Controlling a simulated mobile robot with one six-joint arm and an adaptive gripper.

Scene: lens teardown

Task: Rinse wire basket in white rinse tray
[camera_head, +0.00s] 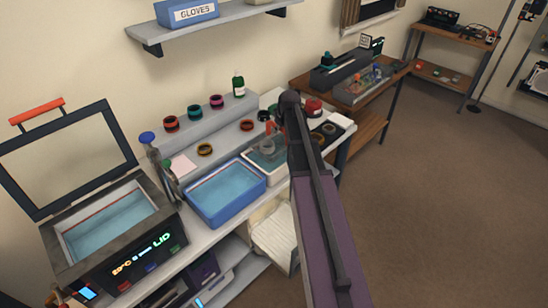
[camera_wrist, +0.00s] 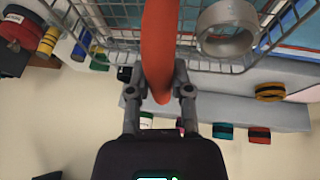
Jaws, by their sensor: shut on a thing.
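My gripper (camera_wrist: 158,92) is shut on the orange handle of the wire basket (camera_wrist: 120,40), whose mesh fills the top of the wrist view. A grey metal ring (camera_wrist: 228,32) lies in the basket. In the head view, the white rinse tray (camera_head: 246,157) holds teal water, right of the blue tray. A grey and orange shape, likely the basket (camera_head: 268,143), shows over or in the white tray, partly hidden by my arm. I cannot tell whether the basket touches the water.
A blue tray (camera_head: 238,205) of water stands left of the white tray. Further left is an open-lidded cleaner (camera_head: 70,265) with water. Colored rings and a green bottle (camera_head: 239,85) stand on the raised ledge behind. A wall shelf (camera_head: 205,32) hangs above.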

